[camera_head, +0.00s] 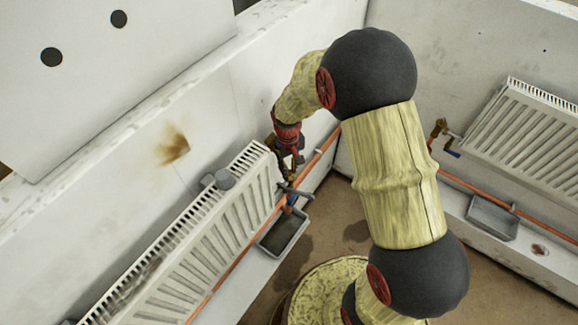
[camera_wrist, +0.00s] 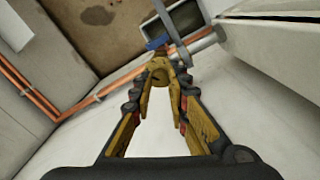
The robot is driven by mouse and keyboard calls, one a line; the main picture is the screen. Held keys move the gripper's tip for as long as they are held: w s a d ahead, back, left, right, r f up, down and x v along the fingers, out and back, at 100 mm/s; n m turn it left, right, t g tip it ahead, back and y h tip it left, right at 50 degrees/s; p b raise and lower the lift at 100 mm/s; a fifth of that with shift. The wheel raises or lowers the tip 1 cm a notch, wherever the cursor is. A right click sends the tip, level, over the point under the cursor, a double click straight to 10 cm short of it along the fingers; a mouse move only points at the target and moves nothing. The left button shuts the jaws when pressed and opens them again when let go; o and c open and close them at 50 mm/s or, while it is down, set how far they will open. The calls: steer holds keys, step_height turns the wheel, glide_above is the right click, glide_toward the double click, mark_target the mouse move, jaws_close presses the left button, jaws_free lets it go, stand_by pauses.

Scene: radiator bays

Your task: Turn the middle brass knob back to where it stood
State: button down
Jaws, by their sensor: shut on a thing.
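In the head view the knob is mostly hidden by my gripper. Another brass knob (camera_head: 438,130) stands free at the left end of the right radiator (camera_head: 530,130).
A grey tray (camera_head: 283,234) sits below the held knob, and another (camera_head: 492,217) under the right radiator. Orange pipes (camera_head: 240,262) run low along the walls. Bare brown floor (camera_head: 335,215) lies between the bays.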

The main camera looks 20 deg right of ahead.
steer(key=n+p, duration=0.2)
steer(key=n, duration=0.3)
steer(key=shift+n, duration=0.3)
steer(key=n+p, duration=0.1)
steer(key=n, duration=0.4)
stand_by(0.4)
steer(key=c, duration=1.7)
jaws_free()
step_height(320, 180, up, 12)
steer(key=shift+s+a, duration=0.1)
